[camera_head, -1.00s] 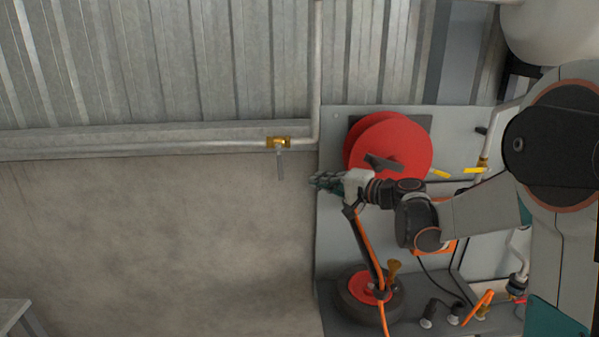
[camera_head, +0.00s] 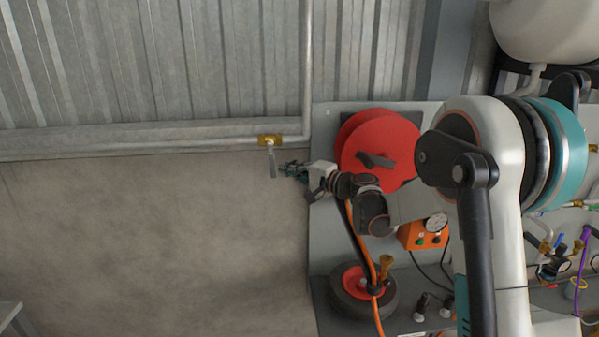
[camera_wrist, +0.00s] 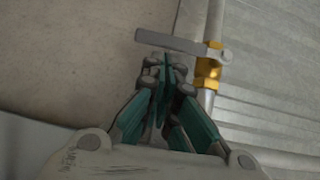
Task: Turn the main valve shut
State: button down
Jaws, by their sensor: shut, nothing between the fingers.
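The main valve is a brass body (camera_head: 270,140) on the pipe along the wall, with a grey lever handle (camera_head: 273,163) hanging down from it, across the pipe. In the wrist view the handle (camera_wrist: 170,41) extends left from the brass body (camera_wrist: 207,72). My gripper (camera_head: 285,169) is just right of the handle in the head view. Its closed teal fingers (camera_wrist: 163,72) point toward the handle in the wrist view, with nothing between them. Contact between fingertips and handle cannot be told.
A red reel (camera_head: 380,150) is mounted on the grey panel behind my arm. An orange gauge box (camera_head: 424,236) and a black wheel with red hub (camera_head: 345,290) sit lower.

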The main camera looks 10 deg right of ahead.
jog(key=shift+w+a, duration=0.2)
jog(key=shift+s+a+f+b, duration=0.15)
jog(key=shift+a+b, duration=0.25)
jog(key=shift+a, duration=0.2)
